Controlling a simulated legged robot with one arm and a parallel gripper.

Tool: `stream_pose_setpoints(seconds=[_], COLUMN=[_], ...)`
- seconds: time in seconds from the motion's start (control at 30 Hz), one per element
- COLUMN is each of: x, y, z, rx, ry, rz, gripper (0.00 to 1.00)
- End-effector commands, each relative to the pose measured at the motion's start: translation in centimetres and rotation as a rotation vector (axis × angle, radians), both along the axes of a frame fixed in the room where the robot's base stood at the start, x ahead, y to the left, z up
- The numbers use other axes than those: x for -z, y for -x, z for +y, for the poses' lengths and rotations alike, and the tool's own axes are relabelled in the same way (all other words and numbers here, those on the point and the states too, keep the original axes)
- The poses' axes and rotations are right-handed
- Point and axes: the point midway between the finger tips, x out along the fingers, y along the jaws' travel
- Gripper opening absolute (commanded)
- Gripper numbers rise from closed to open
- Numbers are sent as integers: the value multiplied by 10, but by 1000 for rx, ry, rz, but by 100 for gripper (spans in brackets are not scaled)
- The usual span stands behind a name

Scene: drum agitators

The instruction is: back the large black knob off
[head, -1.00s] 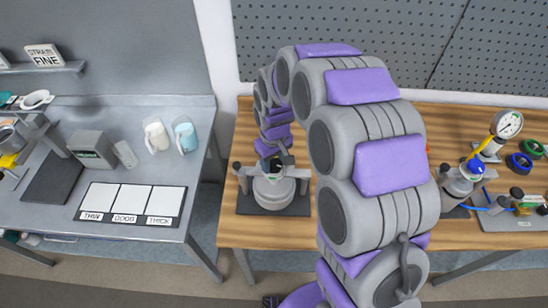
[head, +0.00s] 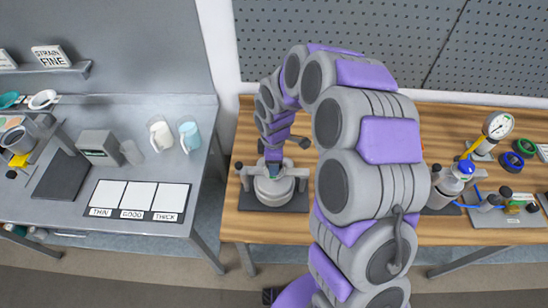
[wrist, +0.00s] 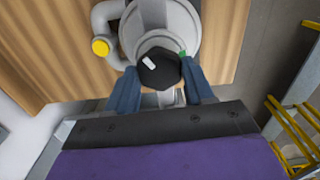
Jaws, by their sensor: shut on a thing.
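The large black knob (wrist: 159,70) is a faceted dark cap with a white mark on top. In the wrist view it sits above the grey round vessel (wrist: 175,24). My gripper (wrist: 160,74) has its two blue fingers on either side of the knob and is shut on it. In the head view my gripper (head: 273,158) reaches down over the grey vessel (head: 273,190), which stands upright on a dark base plate (head: 290,204). My gripper and wrist hide the knob there.
A grey pipe with a yellow end (wrist: 101,48) curves beside the vessel. A second apparatus with a dial gauge (head: 499,125) stands on the right of the wooden bench (head: 325,230). The metal table (head: 180,215) at left holds a labelled card and two jugs.

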Motion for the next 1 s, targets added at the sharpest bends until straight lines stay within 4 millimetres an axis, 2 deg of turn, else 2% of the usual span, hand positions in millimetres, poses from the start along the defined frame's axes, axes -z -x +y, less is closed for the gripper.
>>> stream_pose_setpoints(seconds=[0.6,1.0], x=[0,1], y=[3,3], z=[-1,-1], rx=[-575,-819], ry=[2,1], rz=[7,4], gripper=[22,22])
